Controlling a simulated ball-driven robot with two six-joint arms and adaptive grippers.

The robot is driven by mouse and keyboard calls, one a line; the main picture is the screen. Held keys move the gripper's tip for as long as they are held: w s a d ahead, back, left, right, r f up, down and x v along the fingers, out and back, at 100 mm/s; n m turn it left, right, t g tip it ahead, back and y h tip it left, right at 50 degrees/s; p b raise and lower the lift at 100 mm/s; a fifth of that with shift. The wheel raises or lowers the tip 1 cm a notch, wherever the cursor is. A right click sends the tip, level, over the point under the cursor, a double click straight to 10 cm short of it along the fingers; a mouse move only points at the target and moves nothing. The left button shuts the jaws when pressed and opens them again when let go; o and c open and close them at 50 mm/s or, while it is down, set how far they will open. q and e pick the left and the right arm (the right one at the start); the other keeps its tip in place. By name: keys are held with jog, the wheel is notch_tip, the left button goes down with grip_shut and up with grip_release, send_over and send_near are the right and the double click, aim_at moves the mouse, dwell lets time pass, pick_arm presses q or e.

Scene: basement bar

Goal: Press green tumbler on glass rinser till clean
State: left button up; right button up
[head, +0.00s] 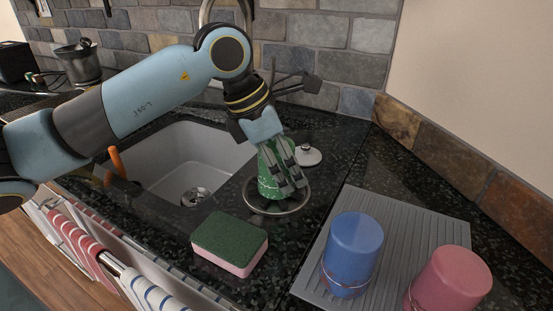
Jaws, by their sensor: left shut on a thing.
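The green tumbler (268,184) is upside down over the round glass rinser (284,211), right of the sink. The rinser's metal ring shows around the tumbler's lower end; whether the tumbler touches it is hard to tell. My left gripper (285,177) comes down from above and is shut on the green tumbler, with its fingers along the tumbler's right side. The fingers hide part of the tumbler, and the middle of the rinser is hidden. My right gripper is not in view.
A green and pink sponge (229,243) lies in front of the rinser. A blue tumbler (352,250) and a pink tumbler (449,281) stand upside down on a grey drying mat (408,215). The sink (180,150) is at left; a small round metal knob (308,155) is behind the rinser.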

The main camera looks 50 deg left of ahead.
aim_at(292, 142)
pick_arm(q)
jog(key=shift+r+p, duration=0.8)
jog(key=shift+r, duration=0.5)
jog(key=shift+r+p, duration=1.25)
jog(key=shift+r, duration=1)
